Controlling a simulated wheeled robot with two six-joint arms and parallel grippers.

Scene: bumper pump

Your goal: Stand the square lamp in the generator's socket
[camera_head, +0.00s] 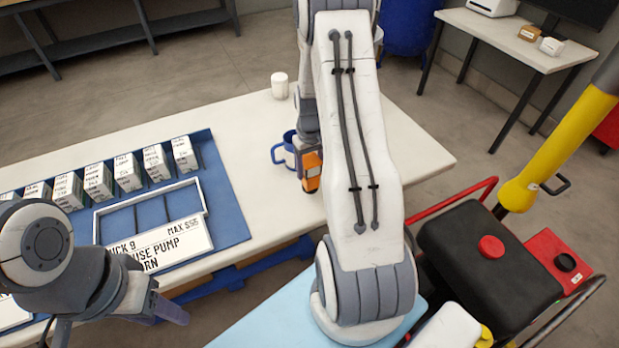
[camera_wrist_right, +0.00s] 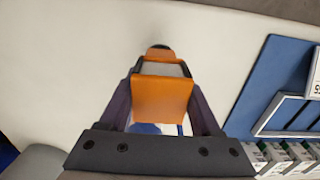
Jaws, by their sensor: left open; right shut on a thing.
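The square lamp (camera_head: 313,172), with an orange body, hangs from my right gripper (camera_head: 308,155) above the white table, near its right part. In the right wrist view the lamp (camera_wrist_right: 162,98) shows orange faces with a grey band, between the two dark fingers of my right gripper (camera_wrist_right: 163,105), which is shut on it. The generator (camera_head: 490,265), with a black tank, red cap and red frame, stands at the right, well apart from the lamp. I cannot make out its socket for sure. My left gripper (camera_head: 170,308) is at the lower left, open and empty.
A blue mug (camera_head: 284,152) stands on the table (camera_head: 255,190) close beside the held lamp. A white cup (camera_head: 279,85) is at the back edge. A blue board (camera_head: 225,200) holds several labelled boxes and a tray. A yellow post (camera_head: 560,150) rises behind the generator.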

